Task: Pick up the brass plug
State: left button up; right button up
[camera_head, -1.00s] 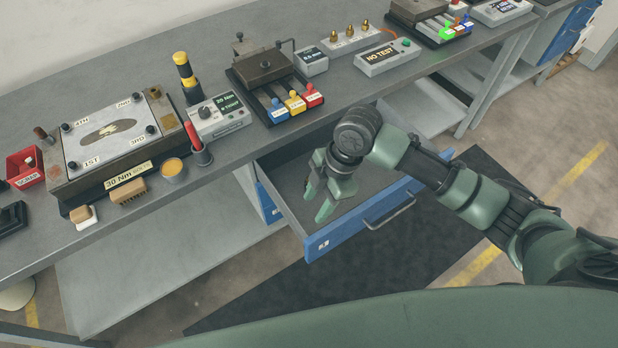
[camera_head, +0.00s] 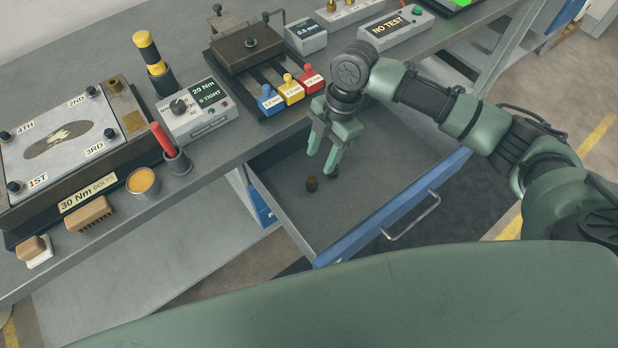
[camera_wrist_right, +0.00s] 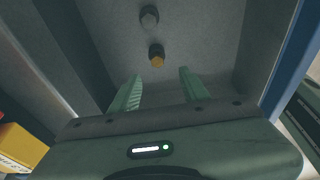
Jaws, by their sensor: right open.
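The brass plug (camera_head: 311,184) stands on the floor of the open drawer (camera_head: 390,215). In the right wrist view the brass plug (camera_wrist_right: 156,57) shows just ahead of the gap between my fingers. My left gripper is not in view.
The drawer's blue front (camera_head: 395,205) and side walls surround the plugs. The workbench edge lies behind, with blue, yellow and red tagged blocks (camera_head: 291,92) near it and a 20 Nm box (camera_head: 195,112) to the left. The drawer floor around the plugs is clear.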

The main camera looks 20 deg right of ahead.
aim_at(312, 179)
jog(key=x, duration=0.8)
jog(key=shift+w+f+p, duration=0.25)
jog(key=shift+p, duration=0.1)
grip_shut()
